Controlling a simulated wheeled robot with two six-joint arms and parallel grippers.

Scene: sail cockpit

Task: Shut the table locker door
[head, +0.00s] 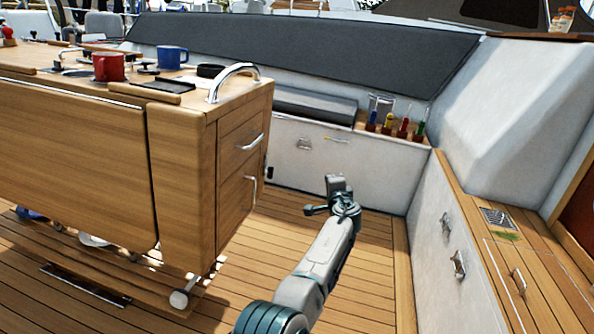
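The wooden table (185,180) stands at the left. Its right end has an upper panel with a horizontal handle (250,142) and, below it, the locker door (234,211) with an upright handle (253,192). The door looks nearly flush with the table end; I cannot tell whether it is slightly ajar. My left gripper (322,197) is in the open space right of the table, apart from the door. Its fingers are small and seen at an angle, so their opening is unclear. My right gripper is not in view.
A red mug (109,67), a blue mug (172,57) and a metal rail (232,80) are on the table. A white bench with lockers (310,155) lies behind, and a white side wall (447,250) at the right. The plank floor (370,270) between is clear.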

